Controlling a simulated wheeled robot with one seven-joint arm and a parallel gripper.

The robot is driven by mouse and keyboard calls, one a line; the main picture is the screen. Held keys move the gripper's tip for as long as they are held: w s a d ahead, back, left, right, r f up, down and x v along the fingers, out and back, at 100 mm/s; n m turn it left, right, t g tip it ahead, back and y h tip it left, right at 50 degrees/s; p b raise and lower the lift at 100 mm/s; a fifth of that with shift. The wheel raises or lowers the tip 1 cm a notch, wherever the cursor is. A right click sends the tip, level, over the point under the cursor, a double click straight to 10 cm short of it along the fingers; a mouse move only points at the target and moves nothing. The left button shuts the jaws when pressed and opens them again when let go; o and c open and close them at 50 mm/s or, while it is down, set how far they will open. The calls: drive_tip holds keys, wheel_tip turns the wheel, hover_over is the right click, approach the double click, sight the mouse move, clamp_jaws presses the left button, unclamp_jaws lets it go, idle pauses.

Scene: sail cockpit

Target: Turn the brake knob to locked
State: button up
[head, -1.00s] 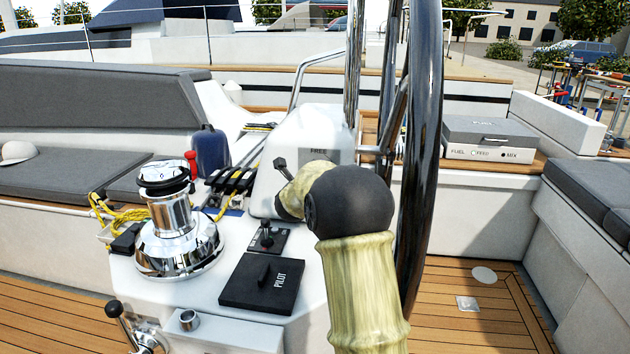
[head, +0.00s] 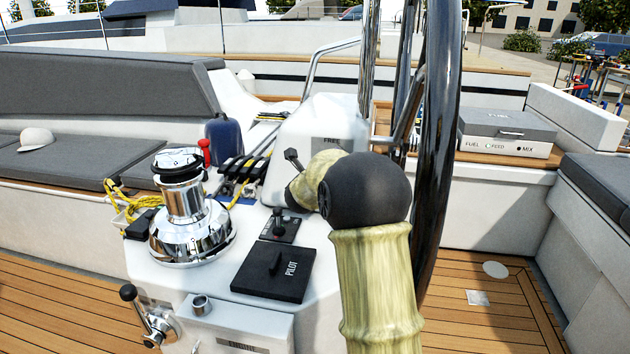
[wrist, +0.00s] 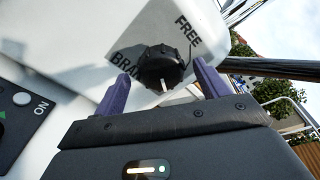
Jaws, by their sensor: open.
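The black round brake knob (wrist: 163,68) is on the white pedestal in the wrist view, with a small white mark on its edge nearest my gripper. Lettering "FREE" shows at its upper right and a partly hidden "BRA..." at its left. My gripper (wrist: 160,72) is open, its two purple fingers on either side of the knob; I cannot tell whether they touch it. In the head view the white pedestal (head: 290,140) shows a "FREE" label, while my arm hides the knob and most of my gripper.
The large steering wheel (head: 440,150) stands close to the right of my arm. A chrome winch (head: 187,215), a black PILOT panel (head: 274,274) and a small lever panel (head: 279,228) are left of it. A grey-lidded box (head: 507,135) sits on the right bench.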

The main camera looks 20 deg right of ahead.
drive_tip(key=v, duration=1.6)
drive_tip(key=shift+p, duration=0.35)
drive_tip(key=shift+w+f, duration=0.1)
